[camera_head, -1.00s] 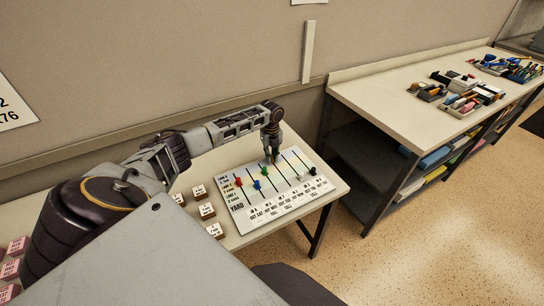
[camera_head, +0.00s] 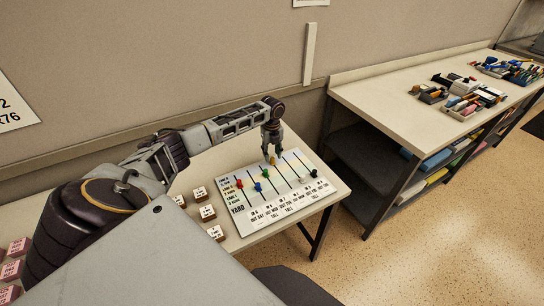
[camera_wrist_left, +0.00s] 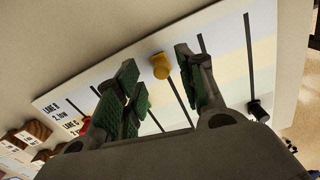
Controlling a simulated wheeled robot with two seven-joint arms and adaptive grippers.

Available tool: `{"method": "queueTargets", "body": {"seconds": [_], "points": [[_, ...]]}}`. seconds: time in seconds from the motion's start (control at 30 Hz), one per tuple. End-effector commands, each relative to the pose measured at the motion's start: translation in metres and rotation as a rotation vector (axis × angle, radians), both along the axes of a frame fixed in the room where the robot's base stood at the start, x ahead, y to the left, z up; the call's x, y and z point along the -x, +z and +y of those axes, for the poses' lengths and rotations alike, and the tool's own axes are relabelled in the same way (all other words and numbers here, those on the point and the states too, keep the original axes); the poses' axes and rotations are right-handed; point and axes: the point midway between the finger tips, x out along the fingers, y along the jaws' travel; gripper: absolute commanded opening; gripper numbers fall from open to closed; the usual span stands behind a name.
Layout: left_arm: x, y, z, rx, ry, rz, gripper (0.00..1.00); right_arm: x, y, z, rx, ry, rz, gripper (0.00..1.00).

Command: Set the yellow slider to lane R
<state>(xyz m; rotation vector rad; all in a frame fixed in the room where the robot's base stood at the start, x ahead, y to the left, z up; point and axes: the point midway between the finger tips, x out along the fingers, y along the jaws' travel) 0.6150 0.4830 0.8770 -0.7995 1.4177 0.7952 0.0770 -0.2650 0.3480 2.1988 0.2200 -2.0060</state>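The yellow slider (camera_head: 273,160) stands at the far end of its slot, on the wall side of the white lane board (camera_head: 240,226). My left gripper (camera_head: 272,151) is over that end of the board with its fingers apart. In the left wrist view the yellow slider (camera_wrist_left: 160,66) shows in the gap between the open fingers, just past their tips, and no finger visibly touches it. My right gripper is not in view.
Red (camera_head: 239,184), blue (camera_head: 257,187), green (camera_head: 265,173) and black (camera_head: 314,172) sliders stand in other slots. Small label blocks (camera_head: 207,212) lie left of the board. A workbench (camera_head: 385,103) with trays stands to the right.

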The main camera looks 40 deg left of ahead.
Motion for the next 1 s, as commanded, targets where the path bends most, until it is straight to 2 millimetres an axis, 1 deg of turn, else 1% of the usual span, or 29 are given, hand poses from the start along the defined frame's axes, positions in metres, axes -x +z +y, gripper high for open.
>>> {"method": "queueTargets", "body": {"seconds": [0.03, 0.4, 0.6, 0.8, 1.0], "points": [[0.0, 0.008, 0.0, 0.0, -0.001, -0.001, 0.39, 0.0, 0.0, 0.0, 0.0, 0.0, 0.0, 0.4], [0.0, 0.062, 0.0, 0.0, 0.0, -0.002, 0.39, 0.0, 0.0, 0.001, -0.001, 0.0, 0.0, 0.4], [0.0, 0.085, 0.001, -0.001, 0.0, -0.002, 0.39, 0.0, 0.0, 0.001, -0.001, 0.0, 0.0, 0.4], [0.0, 0.095, 0.001, -0.001, 0.0, -0.001, 0.39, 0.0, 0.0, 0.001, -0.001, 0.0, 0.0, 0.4], [0.0, 0.096, 0.001, 0.0, 0.0, 0.0, 0.39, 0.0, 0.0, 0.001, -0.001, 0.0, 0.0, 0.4]]}}
